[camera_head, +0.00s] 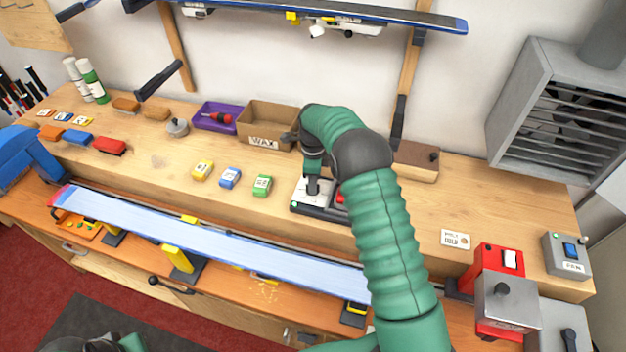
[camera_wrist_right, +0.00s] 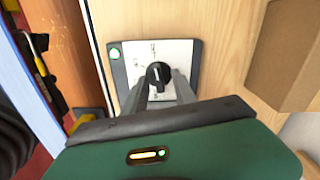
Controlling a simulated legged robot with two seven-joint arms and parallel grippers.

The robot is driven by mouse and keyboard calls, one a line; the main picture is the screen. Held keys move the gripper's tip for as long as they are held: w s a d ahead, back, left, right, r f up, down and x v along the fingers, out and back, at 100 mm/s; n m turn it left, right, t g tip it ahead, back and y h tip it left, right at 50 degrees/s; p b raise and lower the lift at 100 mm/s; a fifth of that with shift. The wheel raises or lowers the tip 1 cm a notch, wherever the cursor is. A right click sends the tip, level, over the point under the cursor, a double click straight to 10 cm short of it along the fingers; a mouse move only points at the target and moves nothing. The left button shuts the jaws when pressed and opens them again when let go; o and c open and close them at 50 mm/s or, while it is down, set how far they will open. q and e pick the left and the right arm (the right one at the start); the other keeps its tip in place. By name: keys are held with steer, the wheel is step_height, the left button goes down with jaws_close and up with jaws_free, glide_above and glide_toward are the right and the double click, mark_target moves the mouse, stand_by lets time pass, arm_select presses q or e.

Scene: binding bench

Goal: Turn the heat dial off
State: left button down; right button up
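The heat dial (camera_wrist_right: 158,76) is a round black knob with a pale pointer line, on a white marked plate of a dark unit (camera_wrist_right: 117,72). A green lamp (camera_wrist_right: 114,53) glows at that plate's corner. In the head view the unit's white plate (camera_head: 301,190) sits on the bench, partly hidden behind my right arm. My right gripper (camera_wrist_right: 160,84) reaches down over the plate, its two fingers close against either side of the knob. It also shows in the head view (camera_head: 313,186). My left gripper is out of view; a bit of that arm shows at the bottom left.
Green (camera_head: 262,186), blue (camera_head: 230,178) and yellow (camera_head: 203,170) blocks lie left of the unit. The wax box (camera_head: 265,143) stands behind. A ski (camera_head: 220,240) lies clamped along the front.

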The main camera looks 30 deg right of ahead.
steer(key=shift+a, duration=0.15)
jaws_close()
